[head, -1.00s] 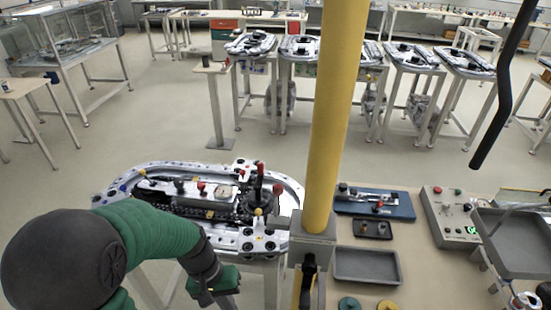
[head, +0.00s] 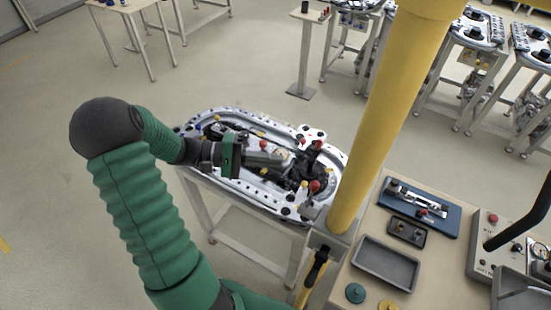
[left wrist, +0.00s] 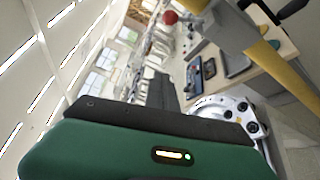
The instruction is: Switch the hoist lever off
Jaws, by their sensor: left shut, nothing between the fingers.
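A black-handled lever with a yellow lower part (head: 314,272) hangs by the grey bracket at the foot of the yellow post (head: 385,115). It looks like the hoist lever; its on or off position cannot be told. My left gripper (head: 262,155) is shut and empty, over the ring track (head: 222,116), left of the post and farther back than the lever. In the left wrist view its dark finger (left wrist: 161,92) and green body show, with the yellow post at upper right. The lever cannot be made out there. My right gripper is not in view.
Red-knobbed parts (head: 314,186) stand on the track near the gripper. Right of the post a bench holds a blue tray (head: 440,221), a grey tray (head: 386,264) and a control box (head: 484,245).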

